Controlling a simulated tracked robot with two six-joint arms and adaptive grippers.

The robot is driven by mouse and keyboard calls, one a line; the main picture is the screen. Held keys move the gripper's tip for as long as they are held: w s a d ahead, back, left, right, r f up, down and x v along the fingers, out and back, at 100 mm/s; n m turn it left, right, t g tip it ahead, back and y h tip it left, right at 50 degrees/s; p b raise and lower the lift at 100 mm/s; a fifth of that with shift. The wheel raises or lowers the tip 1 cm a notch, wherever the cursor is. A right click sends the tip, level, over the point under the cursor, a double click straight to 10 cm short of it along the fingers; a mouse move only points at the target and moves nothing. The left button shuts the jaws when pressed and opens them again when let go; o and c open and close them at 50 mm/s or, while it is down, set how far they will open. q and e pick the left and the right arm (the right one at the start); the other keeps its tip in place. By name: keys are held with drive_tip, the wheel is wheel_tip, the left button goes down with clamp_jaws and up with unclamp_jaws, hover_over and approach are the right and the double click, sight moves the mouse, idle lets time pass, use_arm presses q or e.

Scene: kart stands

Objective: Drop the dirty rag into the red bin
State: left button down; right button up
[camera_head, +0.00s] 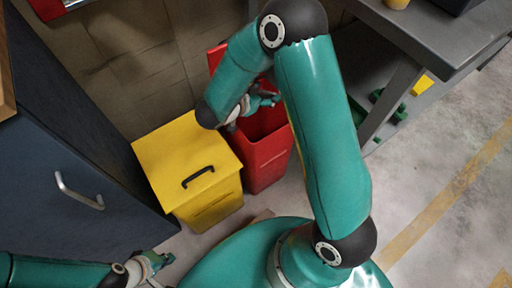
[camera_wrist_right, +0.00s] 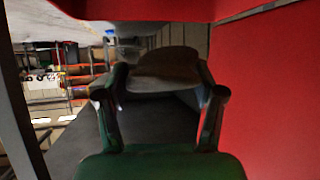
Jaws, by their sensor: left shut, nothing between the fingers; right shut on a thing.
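The red bin (camera_head: 268,158) stands open against the wall, with its red lid raised at the back. My right gripper (camera_head: 265,101) is over the bin's opening in the head view. In the right wrist view my right gripper (camera_wrist_right: 163,92) is shut on the dirty rag (camera_wrist_right: 165,66), a dark brown bundle between the fingertips. Red bin surface (camera_wrist_right: 270,90) fills the right side of that view, close to the fingers. I cannot make out the rag in the head view. My left gripper (camera_head: 158,264) is shut and empty at the lower left.
A closed yellow bin (camera_head: 185,150) with a black handle stands directly left of the red bin. A dark blue cabinet (camera_head: 60,165) is further left. A grey workbench (camera_head: 425,35) stands at the upper right. The floor at right is clear.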

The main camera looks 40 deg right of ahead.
drive_tip(key=o, duration=1.1)
drive_tip(key=shift+a, duration=0.1)
drive_tip(key=v, duration=1.2)
drive_tip(key=shift+f, duration=0.1)
